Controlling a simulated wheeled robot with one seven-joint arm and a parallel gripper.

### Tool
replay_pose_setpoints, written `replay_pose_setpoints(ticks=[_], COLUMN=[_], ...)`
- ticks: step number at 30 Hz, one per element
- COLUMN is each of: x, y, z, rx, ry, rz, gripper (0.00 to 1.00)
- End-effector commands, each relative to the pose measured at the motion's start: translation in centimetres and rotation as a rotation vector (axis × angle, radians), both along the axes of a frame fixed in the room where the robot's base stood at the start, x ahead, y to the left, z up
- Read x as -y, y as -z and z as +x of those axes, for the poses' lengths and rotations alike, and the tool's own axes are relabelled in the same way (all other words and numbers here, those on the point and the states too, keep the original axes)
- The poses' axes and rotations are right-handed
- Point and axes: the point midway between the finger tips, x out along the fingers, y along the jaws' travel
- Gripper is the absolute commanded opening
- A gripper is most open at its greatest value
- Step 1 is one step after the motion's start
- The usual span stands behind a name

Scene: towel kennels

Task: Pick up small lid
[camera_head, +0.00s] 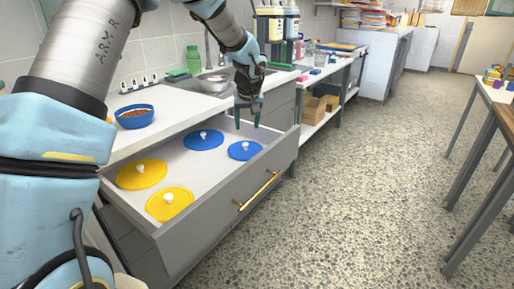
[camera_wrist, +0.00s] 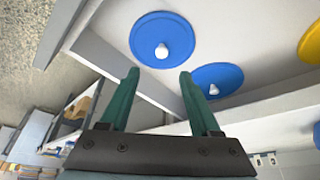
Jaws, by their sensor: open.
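Four flat round lids with white knobs lie in an open grey drawer (camera_head: 200,238). The right blue lid (camera_head: 236,154) looks slightly smaller than the left blue lid (camera_head: 203,143). In the wrist view, the right blue lid (camera_wrist: 180,25) is ahead of the fingertips, with its knob (camera_wrist: 161,51) facing up. The other blue lid (camera_wrist: 228,72) is partly behind a finger. My gripper (camera_head: 247,126) points down above the right blue lid, apart from it. Its green fingers (camera_wrist: 160,75) are spread and empty.
A larger yellow lid (camera_head: 130,178) and a smaller-looking yellow lid (camera_head: 168,210) lie toward the drawer's left. The drawer has raised walls and a brass handle (camera_head: 260,190). The counter behind holds a blue bowl (camera_head: 135,118) and a sink (camera_head: 212,82). The speckled floor (camera_head: 350,180) is clear.

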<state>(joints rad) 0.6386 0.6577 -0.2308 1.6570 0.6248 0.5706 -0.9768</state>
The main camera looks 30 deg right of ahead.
Motion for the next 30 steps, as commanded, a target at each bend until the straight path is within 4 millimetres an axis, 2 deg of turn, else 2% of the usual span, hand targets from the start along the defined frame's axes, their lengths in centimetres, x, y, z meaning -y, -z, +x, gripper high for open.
replay_pose_setpoints(ticks=[9,16,24,30], x=[0.4,0.5,0.9,1.0], y=[4.2,5.6,8.9,9.5], z=[1.6,2.3,3.7,3.9], rx=[-0.003,-0.003,-0.002,0.0], ry=[0.0,0.0,0.0,-0.001], rz=[0.002,0.002,0.001,0.0], gripper=[0.64,0.64,0.64,0.64])
